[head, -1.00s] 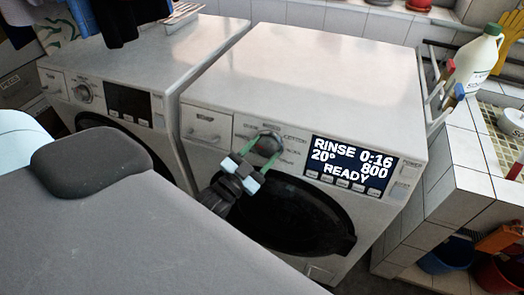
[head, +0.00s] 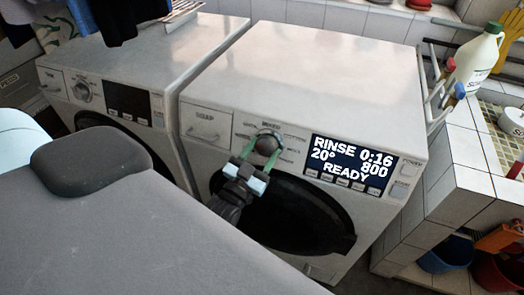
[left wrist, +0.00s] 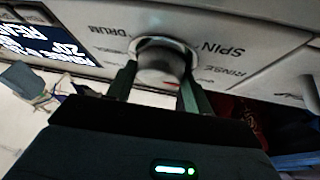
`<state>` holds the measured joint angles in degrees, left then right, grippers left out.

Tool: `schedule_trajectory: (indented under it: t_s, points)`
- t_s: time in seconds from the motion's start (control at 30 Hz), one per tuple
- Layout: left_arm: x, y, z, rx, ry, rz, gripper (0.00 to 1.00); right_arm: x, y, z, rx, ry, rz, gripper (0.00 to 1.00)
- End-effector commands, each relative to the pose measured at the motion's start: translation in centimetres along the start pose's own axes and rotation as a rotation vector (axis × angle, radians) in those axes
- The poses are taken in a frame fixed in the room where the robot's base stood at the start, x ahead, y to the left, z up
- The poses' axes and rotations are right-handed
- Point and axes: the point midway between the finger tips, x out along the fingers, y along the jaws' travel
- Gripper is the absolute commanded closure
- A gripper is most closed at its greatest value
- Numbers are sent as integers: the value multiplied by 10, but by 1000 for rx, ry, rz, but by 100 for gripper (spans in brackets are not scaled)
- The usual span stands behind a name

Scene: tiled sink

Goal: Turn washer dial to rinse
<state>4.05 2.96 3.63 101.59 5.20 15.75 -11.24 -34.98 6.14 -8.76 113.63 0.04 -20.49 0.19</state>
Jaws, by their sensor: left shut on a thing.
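The right washer (head: 330,85) has a round grey dial (head: 267,141) on its front panel. Its display (head: 350,160) reads RINSE 0:16, 20°, 800, READY. My left gripper (head: 262,152) is shut on the dial, with one green-tinted finger on each side. In the left wrist view the dial (left wrist: 163,60) sits between the dark fingers of the gripper (left wrist: 158,86). The words SPIN, RINSE and DRUM show around it, and a small red mark lies near the right finger on the RINSE side. My right gripper is not in view.
A second washer (head: 125,75) stands close on the left. The dark round door (head: 300,215) is just below the gripper. A tiled ledge (head: 470,170) with a white bottle (head: 477,60) is at the right. Clothes (head: 120,15) hang at the upper left.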

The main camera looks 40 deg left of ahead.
Motion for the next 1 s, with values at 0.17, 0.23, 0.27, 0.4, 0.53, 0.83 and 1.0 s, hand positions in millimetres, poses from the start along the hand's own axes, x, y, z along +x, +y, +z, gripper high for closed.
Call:
schedule_trajectory:
  t_s: [0.17, 0.23, 0.27, 0.4, 0.53, 0.83, 1.0]
  points:
    - [-1, 0, 1, -1, -3, 1, 29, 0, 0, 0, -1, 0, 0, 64]
    - [0, 0, 1, 0, -3, 1, 27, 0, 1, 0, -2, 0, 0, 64]
    - [0, 0, 1, 0, -2, 1, 27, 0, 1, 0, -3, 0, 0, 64]
    - [0, 0, 0, 0, -1, 1, 27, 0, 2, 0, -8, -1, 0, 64]
    - [-5, 0, 1, 1, -3, 1, 27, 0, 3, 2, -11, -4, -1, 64]
    - [-50, 1, 4, 0, -9, 2, 27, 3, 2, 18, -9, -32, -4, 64]
    - [-71, 0, 3, 0, -7, 2, 27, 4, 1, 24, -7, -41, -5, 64]
